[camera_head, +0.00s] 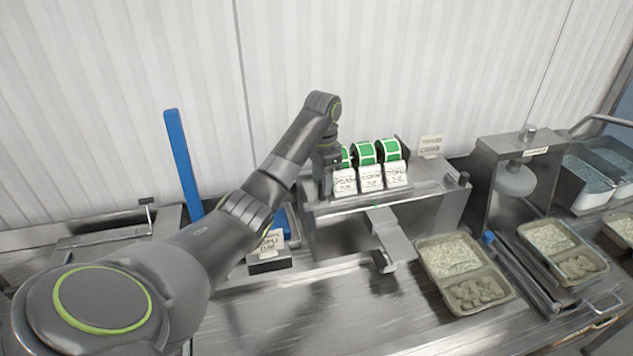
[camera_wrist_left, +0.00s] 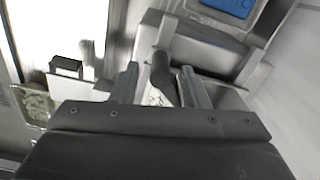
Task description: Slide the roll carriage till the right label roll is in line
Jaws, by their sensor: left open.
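The roll carriage (camera_head: 361,188) lies on a steel labelling machine and carries three green-and-white label rolls side by side, each with a white printed card in front. The right label roll (camera_head: 388,149) is the one farthest from my left arm. My left gripper (camera_head: 324,180) is at the left end of the carriage, its fingertips largely hidden in the head view. In the left wrist view the jaws (camera_wrist_left: 160,86) are open, with a dark rounded knob (camera_wrist_left: 162,70) showing between them. I cannot tell whether they touch it. My right gripper is not in view.
A small stand with a printed card (camera_head: 271,241) is left of the machine. Filled two-part trays (camera_head: 506,303) and a steel dispenser (camera_head: 487,165) stand to the right. A blue upright bar (camera_head: 182,160) stands behind my left arm. The front of the bench is mostly clear.

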